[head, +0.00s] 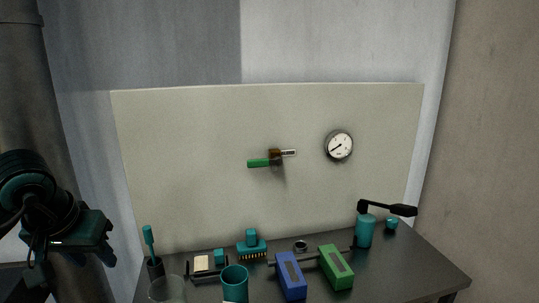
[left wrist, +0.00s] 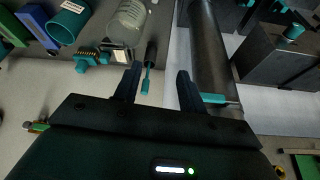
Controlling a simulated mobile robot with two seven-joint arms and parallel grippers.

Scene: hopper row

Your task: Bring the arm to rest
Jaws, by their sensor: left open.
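My left gripper (head: 93,259) hangs at the left of the head view, to the left of the dark table (head: 420,268) and apart from everything on it. In the left wrist view its two fingers (left wrist: 158,82) stand wide apart with nothing held between them. A teal-handled tool in a black holder (left wrist: 148,72) shows beyond and between the fingers, not touched. The same tool (head: 149,240) stands at the table's left end in the head view. My right gripper is in neither view.
The table carries a clear jar (head: 167,290), teal cup (head: 235,284), teal brush (head: 251,246), blue block (head: 290,277), green block (head: 336,268) and teal canister with black lever (head: 365,231). A pale panel (head: 200,150) with a gauge (head: 339,146) and green-handled valve (head: 259,162) stands behind.

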